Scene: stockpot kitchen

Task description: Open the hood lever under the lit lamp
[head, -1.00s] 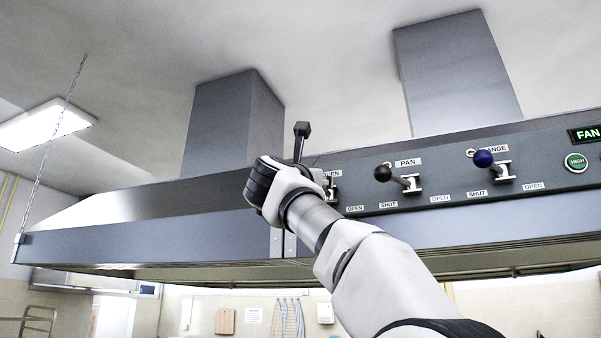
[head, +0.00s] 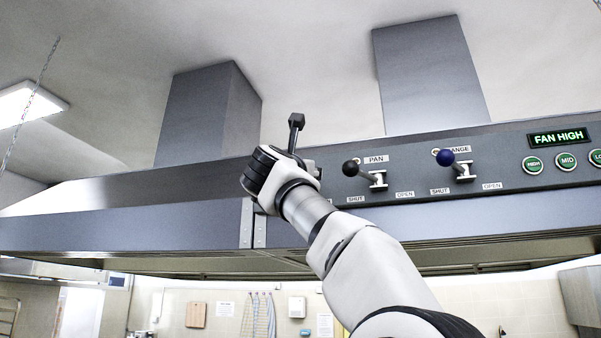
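The hood's grey control panel (head: 420,171) carries levers over SHUT and OPEN labels. The PAN lever has a black ball knob (head: 351,168); the RANGE lever has a dark blue one (head: 445,157). Both lean left, towards SHUT. My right gripper (head: 258,171) is left of the PAN lever, in front of the panel's left end. Small round lamps sit by the labels; I cannot tell which is lit. My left gripper is out of view.
A green FAN HIGH display (head: 558,138) and round green buttons, including HIGH (head: 532,165), are at the panel's right. The hood's lower edge runs across the view. Two grey ducts, left (head: 208,120) and right (head: 430,75), rise behind it. A chain hangs at far left.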

